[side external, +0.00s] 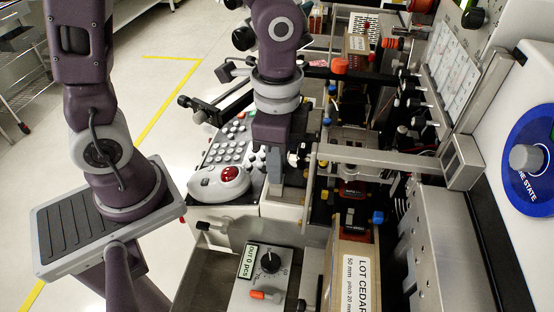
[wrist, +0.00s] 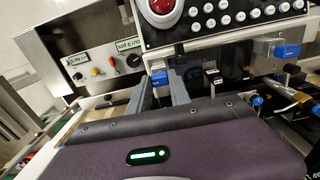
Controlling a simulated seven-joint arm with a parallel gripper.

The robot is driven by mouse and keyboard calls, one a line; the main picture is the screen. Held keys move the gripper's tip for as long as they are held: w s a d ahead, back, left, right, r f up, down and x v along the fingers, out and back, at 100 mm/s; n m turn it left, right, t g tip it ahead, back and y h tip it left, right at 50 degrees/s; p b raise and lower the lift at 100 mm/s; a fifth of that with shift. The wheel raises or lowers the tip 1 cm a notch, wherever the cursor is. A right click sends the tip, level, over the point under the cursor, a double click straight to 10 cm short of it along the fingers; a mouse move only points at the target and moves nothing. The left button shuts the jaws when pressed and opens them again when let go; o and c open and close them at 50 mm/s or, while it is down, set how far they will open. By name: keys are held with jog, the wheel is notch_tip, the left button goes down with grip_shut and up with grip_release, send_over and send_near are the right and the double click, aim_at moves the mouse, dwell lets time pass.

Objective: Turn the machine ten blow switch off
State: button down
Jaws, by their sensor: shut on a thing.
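My gripper (side external: 275,178) points down beside the console's right edge in the side external view. Its two grey fingers also show in the wrist view (wrist: 162,90), a small gap apart. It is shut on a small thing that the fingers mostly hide. A small blue label or block (wrist: 158,77) shows at the fingertips. I cannot clearly make out the blow switch or its position, nor read a machine number there. A similar blue block (wrist: 287,51) is farther right in the wrist view.
A keypad console with a trackball (side external: 222,184) lies left of my gripper. A panel with a black knob (side external: 270,262) and an orange-tipped switch (side external: 266,295) is in front. A labelled lot box (side external: 352,268) and crowded rails stand at right. Floor at left is open.

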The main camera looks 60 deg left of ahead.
jog(key=c, duration=1.2)
grip_release()
notch_tip(320, 180, up, 7)
jog(key=shift+r, duration=0.1)
jog(key=s+a+r+n+t, duration=0.5)
jog(key=s+a+n, duration=0.2)
jog(key=s+n, duration=0.1)
jog(key=shift+s+a+r+n+t, duration=0.3)
jog(key=shift+s+a+n, duration=0.1)
jog(key=shift+n, duration=0.2)
